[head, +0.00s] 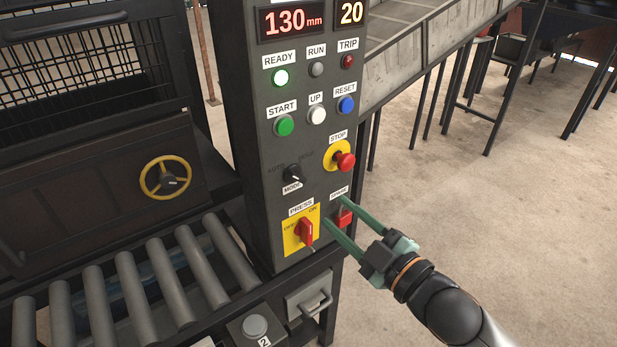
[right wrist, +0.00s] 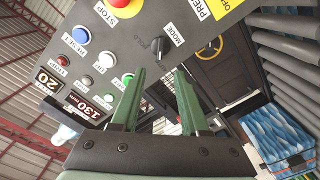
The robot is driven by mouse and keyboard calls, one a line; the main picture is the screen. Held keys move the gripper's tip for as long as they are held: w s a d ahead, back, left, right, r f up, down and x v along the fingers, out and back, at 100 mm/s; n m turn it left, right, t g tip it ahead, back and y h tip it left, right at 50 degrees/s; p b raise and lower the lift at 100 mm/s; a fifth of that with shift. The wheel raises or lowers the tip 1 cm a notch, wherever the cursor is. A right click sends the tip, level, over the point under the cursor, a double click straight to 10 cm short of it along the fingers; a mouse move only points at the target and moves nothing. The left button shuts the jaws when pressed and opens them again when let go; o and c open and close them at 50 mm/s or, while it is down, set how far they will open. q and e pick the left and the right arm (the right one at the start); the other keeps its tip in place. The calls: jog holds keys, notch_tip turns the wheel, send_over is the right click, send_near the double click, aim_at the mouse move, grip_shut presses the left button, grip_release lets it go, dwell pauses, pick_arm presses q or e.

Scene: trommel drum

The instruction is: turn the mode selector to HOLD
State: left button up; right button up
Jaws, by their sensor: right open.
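The mode selector (head: 292,174) is a small black knob above a MODE label on the dark control panel (head: 262,145). A small light mark shows at its lower right; the position words beside it are too faint to read surely. It also shows in the right wrist view (right wrist: 158,46), ahead of the fingertips. My right gripper (head: 335,209) is open, with two green fingers in front of the panel's lower right. It is below and right of the knob, apart from it. In the right wrist view the open fingers (right wrist: 160,70) have nothing between them. My left gripper is out of view.
A red STOP button (head: 345,161) is right of the knob. A red PRESS switch (head: 306,232) on yellow lies below it, and a red switch (head: 344,217) sits behind my right fingers. Rollers (head: 170,270) and a yellow handwheel (head: 166,177) are left. Open floor lies right.

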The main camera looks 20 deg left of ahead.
aim_at(298, 179)
jog(key=x, duration=1.1)
jog(key=shift+w+a, duration=0.15)
jog(key=shift+a, duration=0.15)
grip_shut()
